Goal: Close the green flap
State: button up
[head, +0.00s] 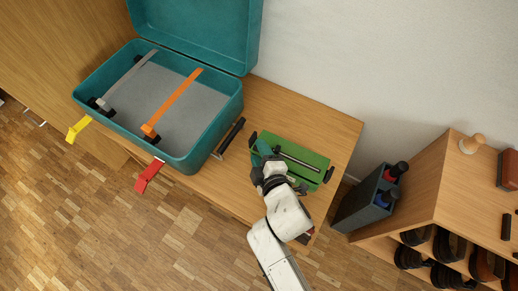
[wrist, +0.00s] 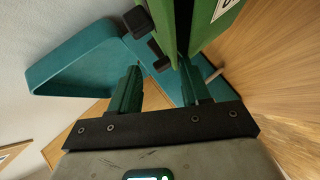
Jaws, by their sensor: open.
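A green box-like object (head: 312,178) sits near the right end of the wooden cabinet top, with a dark slot or bar along it and black fittings at its ends. I cannot tell exactly which part is the flap or how far it is open. My gripper (head: 261,151) is at the left end of this green object, with my arm covering part of its front. In the wrist view, my gripper (wrist: 158,74) is open, with nothing seen between its fingers. A green panel (wrist: 222,18) with black fittings is close by at the top right; contact cannot be told.
A large open teal suitcase (head: 208,139) stands left of the green object, holding orange and grey straps. A black handle (head: 231,137) lies between them. A pale wall rises behind.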

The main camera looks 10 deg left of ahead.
jog(key=p+v, duration=0.2)
jog(key=v, duration=0.7)
jog(key=shift+s+d, duration=0.2)
jog(key=shift+r, duration=0.15)
